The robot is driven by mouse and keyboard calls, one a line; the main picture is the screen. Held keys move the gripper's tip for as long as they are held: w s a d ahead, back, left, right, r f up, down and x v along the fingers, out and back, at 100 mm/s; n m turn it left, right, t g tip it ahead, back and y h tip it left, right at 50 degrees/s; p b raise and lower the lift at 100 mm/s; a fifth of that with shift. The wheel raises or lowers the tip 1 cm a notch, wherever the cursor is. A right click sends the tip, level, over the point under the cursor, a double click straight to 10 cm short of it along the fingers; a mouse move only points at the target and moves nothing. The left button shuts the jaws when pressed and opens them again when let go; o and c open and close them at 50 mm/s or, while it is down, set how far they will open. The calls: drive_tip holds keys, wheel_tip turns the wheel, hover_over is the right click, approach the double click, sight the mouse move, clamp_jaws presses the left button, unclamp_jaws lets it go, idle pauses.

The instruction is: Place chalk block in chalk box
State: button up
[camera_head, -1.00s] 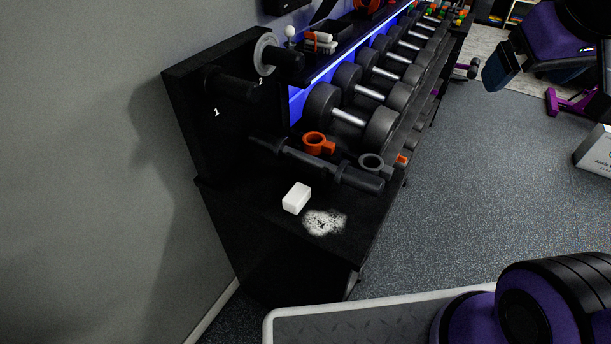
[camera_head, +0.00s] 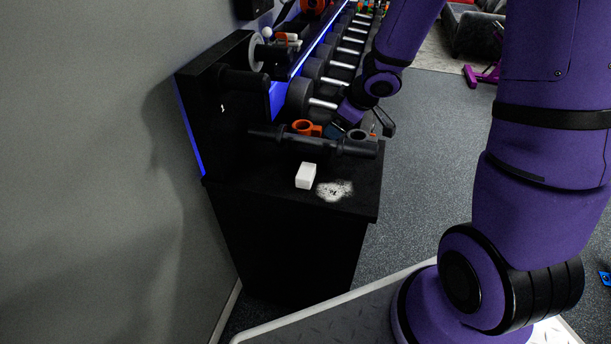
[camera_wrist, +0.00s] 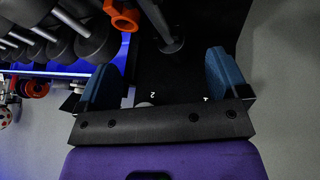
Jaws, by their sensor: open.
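The white chalk block (camera_head: 306,176) lies on the black bench top beside a white patch of chalk dust (camera_head: 334,190). A small dark holder (camera_head: 287,46) with white pieces stands on the upper shelf at the back; I cannot tell for sure that it is the chalk box. My gripper (camera_head: 362,122) is above the far right part of the bench, beyond and right of the block, apart from it. In the wrist view my gripper (camera_wrist: 165,85) has its blue-padded fingers wide apart with nothing held between them. The block is not seen in the wrist view.
A black bar (camera_head: 315,143) lies across the bench behind the block. An orange collar (camera_head: 306,127) and a grey collar (camera_head: 358,135) are behind it. A dumbbell rack (camera_head: 325,85) runs back. A black upright panel (camera_head: 205,120) stands at left. Floor at right is open.

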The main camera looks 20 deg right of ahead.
sight(306, 170)
drive_tip(key=a+f+y, duration=0.1)
drive_tip(key=f, duration=0.2)
drive_tip(key=a+f+n+g+y, duration=0.1)
drive_tip(key=a+f, duration=0.1)
drive_tip(key=f, duration=0.2)
drive_tip(key=a+f+g+y, duration=0.1)
drive_tip(key=a+f, duration=0.1)
drive_tip(key=f, duration=0.2)
drive_tip(key=shift+s+f+n, duration=0.1)
drive_tip(key=shift+s+n, duration=0.15)
drive_tip(key=shift+n, duration=0.15)
drive_tip(key=shift+w+x, duration=0.1)
drive_tip(key=shift+x, duration=1.6)
drive_tip(key=shift+w+x, duration=0.15)
drive_tip(key=shift+x, duration=1.55)
drive_tip(key=c, duration=0.8)
drive_tip(key=shift+o, duration=0.2)
drive_tip(key=shift+r, duration=0.2)
